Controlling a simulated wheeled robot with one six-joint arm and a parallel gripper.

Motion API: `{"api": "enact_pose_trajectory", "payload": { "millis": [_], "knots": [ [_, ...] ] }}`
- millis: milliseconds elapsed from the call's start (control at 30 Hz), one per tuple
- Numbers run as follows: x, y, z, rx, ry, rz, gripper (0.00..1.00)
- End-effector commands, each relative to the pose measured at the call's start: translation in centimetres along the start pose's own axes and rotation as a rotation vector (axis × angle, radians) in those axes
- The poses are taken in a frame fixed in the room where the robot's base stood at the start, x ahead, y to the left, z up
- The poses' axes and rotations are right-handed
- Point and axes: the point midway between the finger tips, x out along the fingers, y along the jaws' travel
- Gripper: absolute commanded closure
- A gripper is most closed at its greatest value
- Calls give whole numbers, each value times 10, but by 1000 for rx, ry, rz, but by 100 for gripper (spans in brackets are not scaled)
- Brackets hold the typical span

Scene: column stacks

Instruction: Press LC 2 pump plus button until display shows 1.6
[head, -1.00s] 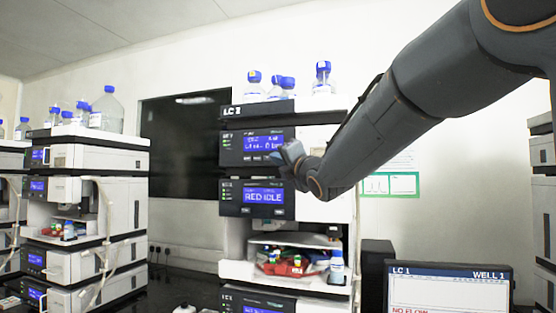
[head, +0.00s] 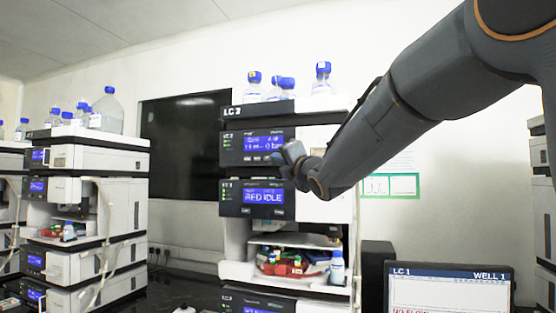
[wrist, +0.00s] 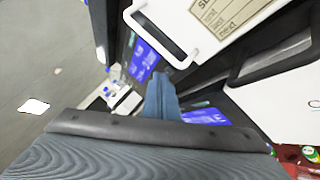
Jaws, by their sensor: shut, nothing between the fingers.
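The middle column stack carries a header label (head: 233,111) starting "LC"; its digit is too blurred to be sure of. Below it the top module, the pump (head: 230,150), has a lit blue display (head: 264,143). Its lower line seems to end in "0 bar"; the flow figure is not legible. Small buttons (head: 256,159) sit under the display. My gripper (head: 285,153) is shut and empty at the lower right of this panel, hiding the right end of the button row. Contact cannot be told. In the wrist view the closed fingertips (wrist: 160,85) point at the panel near a blue display (wrist: 143,60).
The module below shows "RED IDLE" (head: 264,197). Blue-capped bottles (head: 323,78) stand on top of the stack. An open bay below holds a red tray (head: 285,269) of vials. A monitor (head: 450,290) stands at lower right, and another stack (head: 120,215) at left.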

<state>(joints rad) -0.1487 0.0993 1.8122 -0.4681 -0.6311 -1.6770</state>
Motion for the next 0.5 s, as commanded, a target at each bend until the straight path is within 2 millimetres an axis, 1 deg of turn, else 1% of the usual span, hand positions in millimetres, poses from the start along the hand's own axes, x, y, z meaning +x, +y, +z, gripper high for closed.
{"api": "enact_pose_trajectory", "payload": {
  "millis": [167,500],
  "knots": [
    [-1,0,-1,0,-1,0,100],
    [-11,8,-9,1,0,1,100]
  ]
}}
